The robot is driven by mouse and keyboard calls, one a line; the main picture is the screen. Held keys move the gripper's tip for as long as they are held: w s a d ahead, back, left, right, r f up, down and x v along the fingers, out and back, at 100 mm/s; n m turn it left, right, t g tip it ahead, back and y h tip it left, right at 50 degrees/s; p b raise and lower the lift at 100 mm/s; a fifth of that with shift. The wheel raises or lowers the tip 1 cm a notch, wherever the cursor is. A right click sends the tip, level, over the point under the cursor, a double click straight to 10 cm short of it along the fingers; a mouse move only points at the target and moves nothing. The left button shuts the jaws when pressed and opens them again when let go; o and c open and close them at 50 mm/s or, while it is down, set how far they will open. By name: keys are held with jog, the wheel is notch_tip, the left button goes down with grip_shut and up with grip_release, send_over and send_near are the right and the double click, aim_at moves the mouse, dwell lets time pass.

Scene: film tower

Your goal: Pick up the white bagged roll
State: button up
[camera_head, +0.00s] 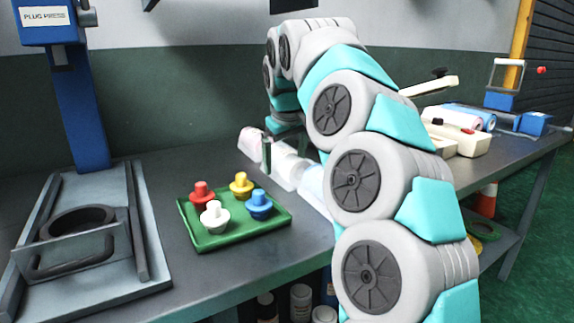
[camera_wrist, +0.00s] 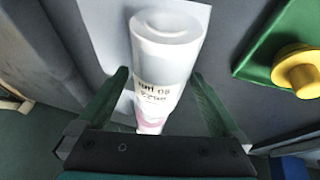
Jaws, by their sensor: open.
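The white bagged roll (camera_wrist: 165,60) lies between the two green fingers of my gripper (camera_wrist: 158,76) in the wrist view. It is a white cylinder with dark printing and a pink band toward the gripper's base. The fingers are open, one on each side, with a visible gap to the roll. In the head view, a white roll (camera_head: 287,168) lies on the bench beyond the green tray, with a green finger of my gripper in front of it. My arm hides part of that area.
A green tray (camera_head: 222,240) with red, yellow, blue and white plugs stands close by. A blue plug press (camera_head: 66,100) stands at the left. Other rolls (camera_head: 468,116) and a cream device (camera_head: 455,138) lie farther right on the bench. A pale sheet (camera_wrist: 118,30) lies by the roll.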

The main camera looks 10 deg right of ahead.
jog(key=shift+f, duration=0.3)
dwell(0.4)
grip_shut()
dwell(0.8)
jog(key=shift+r, duration=0.1)
